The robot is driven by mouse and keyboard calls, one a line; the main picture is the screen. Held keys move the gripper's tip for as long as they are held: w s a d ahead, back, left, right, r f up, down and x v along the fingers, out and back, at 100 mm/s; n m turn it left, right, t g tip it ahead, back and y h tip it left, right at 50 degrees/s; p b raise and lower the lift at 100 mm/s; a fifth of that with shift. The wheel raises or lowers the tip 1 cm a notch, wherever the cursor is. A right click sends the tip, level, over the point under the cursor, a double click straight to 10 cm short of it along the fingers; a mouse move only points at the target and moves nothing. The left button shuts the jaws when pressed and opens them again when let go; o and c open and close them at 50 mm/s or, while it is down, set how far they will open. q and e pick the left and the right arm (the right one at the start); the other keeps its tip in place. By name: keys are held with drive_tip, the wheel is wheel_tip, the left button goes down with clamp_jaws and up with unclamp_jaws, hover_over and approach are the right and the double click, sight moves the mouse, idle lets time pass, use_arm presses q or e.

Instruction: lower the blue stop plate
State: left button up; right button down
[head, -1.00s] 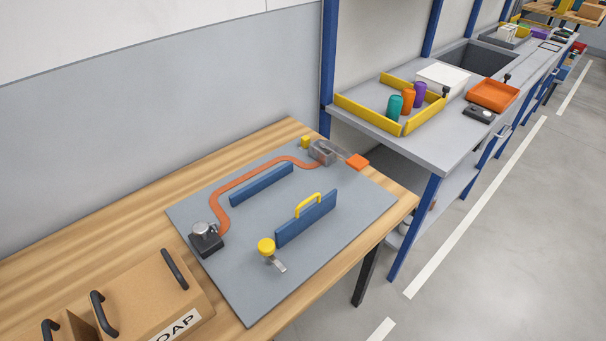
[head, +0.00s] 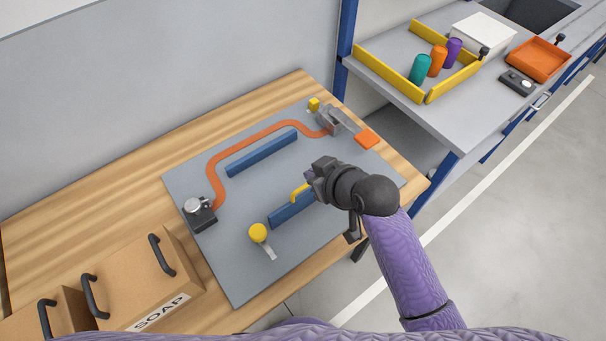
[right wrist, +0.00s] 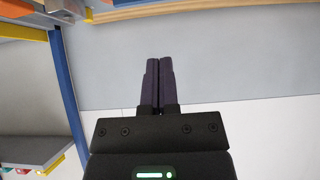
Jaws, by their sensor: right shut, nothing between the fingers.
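The blue stop plate (head: 288,211) with its yellow handle (head: 298,193) stands on the grey board near its front edge. My right arm covers its right part. My right gripper (head: 311,179) is over the right end of the handle in the head view. Whether it touches the handle cannot be told. In the right wrist view its fingers (right wrist: 158,82) are shut together with nothing between them, and the plate does not show there. My left gripper is not in view.
The grey board (head: 190,170) also carries a second blue bar (head: 262,155), an orange strip (head: 215,165), a yellow knob (head: 258,233) and a dark clamp-like block (head: 203,217). Cardboard boxes with black handles (head: 150,280) stand at lower left. A shelf bench (head: 400,100) is at upper right.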

drive_tip(key=b, duration=0.4)
hover_over(305, 196)
drive_tip(key=w, duration=0.1)
wheel_tip(305, 196, down, 7)
drive_tip(key=shift+s+a+f, duration=0.1)
drive_tip(key=shift+a+f, duration=0.05)
drive_tip(key=shift+a, duration=0.1)
